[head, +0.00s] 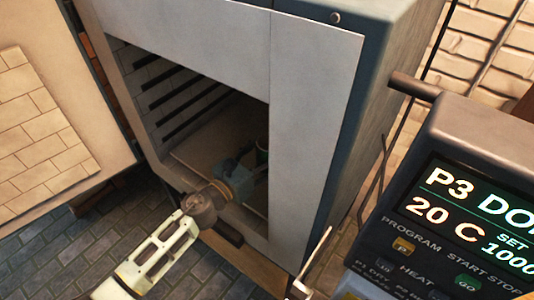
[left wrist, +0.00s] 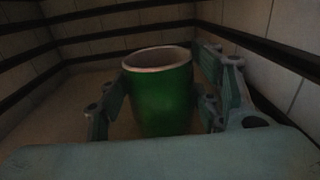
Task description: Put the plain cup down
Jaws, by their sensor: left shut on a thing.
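The plain cup (left wrist: 160,98) is green with a pale rim and stands upright in the left wrist view, between my fingers. My left gripper (left wrist: 158,112) is shut on it, one finger on each side. In the head view my left arm reaches through the opening of the kiln (head: 312,120), and the left gripper (head: 250,160) is in shadow inside. The cup is mostly hidden there. I cannot tell whether the cup's base touches the kiln floor (left wrist: 55,118).
Dark ledges (left wrist: 125,32) run along the kiln's inner walls. The brick-lined kiln door (head: 60,120) stands open at left. A control panel (head: 470,200) reading 20 C stands at right. The kiln floor left of the cup looks clear.

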